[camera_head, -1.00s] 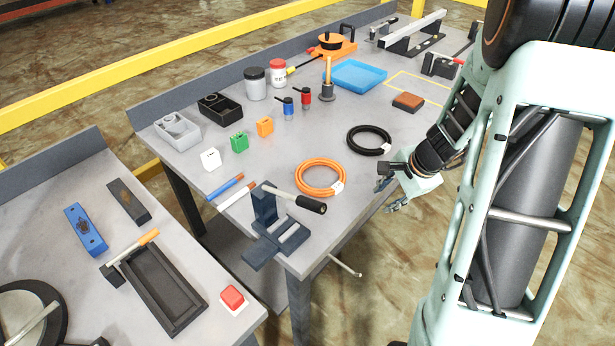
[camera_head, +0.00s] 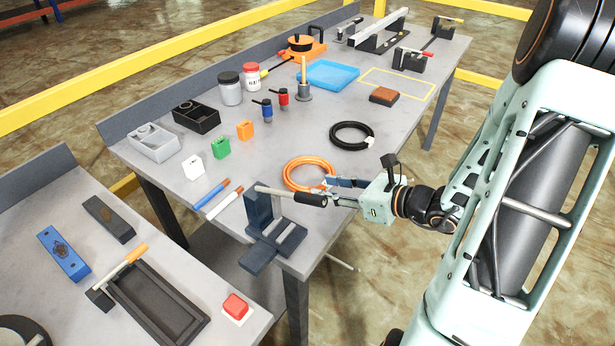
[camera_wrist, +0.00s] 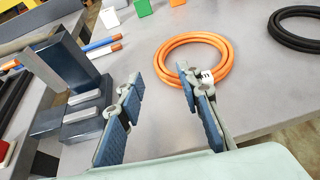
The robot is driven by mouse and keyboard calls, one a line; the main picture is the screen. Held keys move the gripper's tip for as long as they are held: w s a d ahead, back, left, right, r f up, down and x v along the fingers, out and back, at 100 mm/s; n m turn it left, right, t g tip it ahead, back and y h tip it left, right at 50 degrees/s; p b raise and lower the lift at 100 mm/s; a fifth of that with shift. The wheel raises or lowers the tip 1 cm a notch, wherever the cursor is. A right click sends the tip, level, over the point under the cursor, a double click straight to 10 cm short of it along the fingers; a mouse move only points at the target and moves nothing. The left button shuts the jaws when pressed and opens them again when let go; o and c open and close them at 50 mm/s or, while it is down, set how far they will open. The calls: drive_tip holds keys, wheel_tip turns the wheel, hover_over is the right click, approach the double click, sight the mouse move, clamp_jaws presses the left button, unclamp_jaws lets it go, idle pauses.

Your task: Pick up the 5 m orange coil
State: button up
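The orange coil (camera_head: 296,165) lies flat on the grey workbench, left of my gripper in the head view. In the wrist view the orange coil (camera_wrist: 228,60) lies ahead, with a white tag (camera_wrist: 206,75) on its near edge. My gripper (camera_head: 332,190) is at the bench's near edge, pointing left. In the wrist view my gripper (camera_wrist: 160,100) has its two fingers apart with nothing between them. The right finger's tip overlaps the coil's near edge in that view; I cannot tell whether it touches.
A dark vise with a black-handled lever (camera_head: 310,199) stands close to the left finger. A black coil (camera_head: 352,124) lies behind the orange one. Blue and white rods (camera_head: 217,193) and small colored blocks (camera_head: 221,148) lie to the left. Bare bench lies between the coils.

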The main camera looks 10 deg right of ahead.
sight(295, 185)
drive_tip(key=x, duration=0.4)
drive_tip(key=shift+w+a+f, duration=0.15)
drive_tip(key=shift+s+f+x, duration=0.1)
drive_tip(key=shift+f+x, duration=0.05)
drive_tip(key=shift+x, duration=1.15)
drive_tip(key=shift+s+f+x, duration=0.1)
drive_tip(key=shift+s+x, duration=0.05)
drive_tip(key=shift+x, duration=1.2)
drive_tip(key=shift+a, duration=0.1)
clamp_jaws()
